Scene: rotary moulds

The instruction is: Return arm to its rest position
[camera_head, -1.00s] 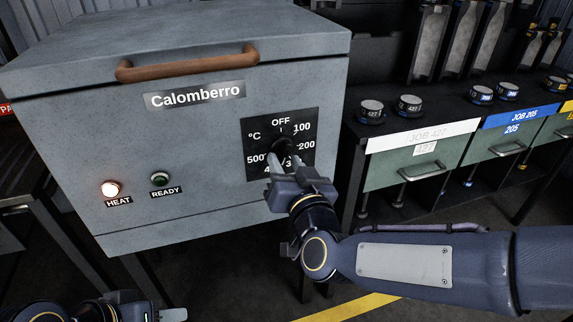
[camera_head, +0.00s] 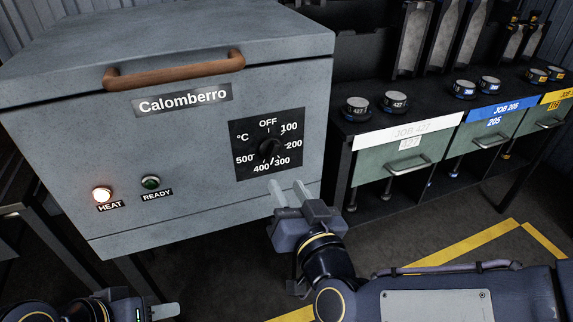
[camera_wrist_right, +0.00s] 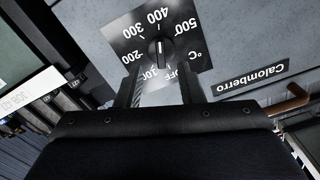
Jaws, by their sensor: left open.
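My right gripper (camera_head: 289,190) is open and empty, with two pale fingers apart, in front of the lower right of the grey oven's front. It is clear of the dark temperature knob (camera_head: 271,148), just below the dial plate (camera_head: 245,170). In the right wrist view the fingers (camera_wrist_right: 159,78) stand apart with nothing between them, and the knob (camera_wrist_right: 159,50) shows beyond them. The exact knob setting is too small to tell. My left gripper (camera_head: 160,311) is open at the bottom left edge, mostly cut off by the frame.
The oven (camera_head: 200,190) marked Calomberro has a lit HEAT lamp (camera_head: 102,194) and a dark green READY lamp (camera_head: 151,182). A dark rack with green drawers (camera_head: 405,165) and several round moulds stands to the right. Yellow floor lines (camera_head: 460,245) mark open floor.

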